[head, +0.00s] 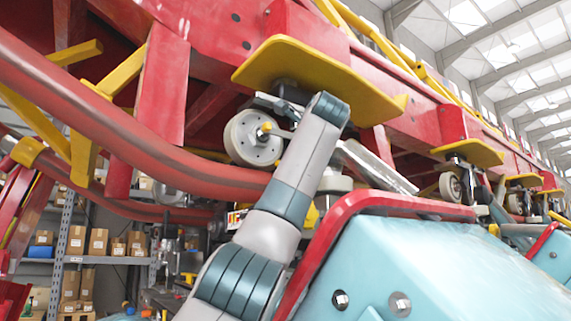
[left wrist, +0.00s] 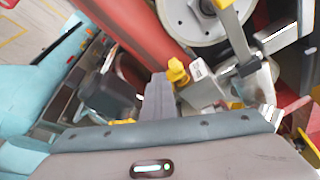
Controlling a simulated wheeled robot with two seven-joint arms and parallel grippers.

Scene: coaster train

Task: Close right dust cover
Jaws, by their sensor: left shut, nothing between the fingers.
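I cannot tell for sure which part is the right dust cover. My arm rises from the bottom middle of the head view and bends near the yellow plate, in front of the wheel assembly. In the left wrist view my left gripper (left wrist: 158,85) shows as grey fingers, shut and empty. A yellow knob (left wrist: 177,70) lies close beside the fingertips; contact is unclear. A pale wheel (head: 252,138) sits under the yellow plate (head: 318,75); a wheel also shows in the left wrist view (left wrist: 205,18). My right gripper is not in view.
A thick red rail (head: 130,130) crosses the left side. The light blue car body (head: 450,260) with its red rim (head: 345,205) fills the lower right. Red beams and yellow bars are overhead. Shelves with boxes (head: 98,241) stand behind, at left.

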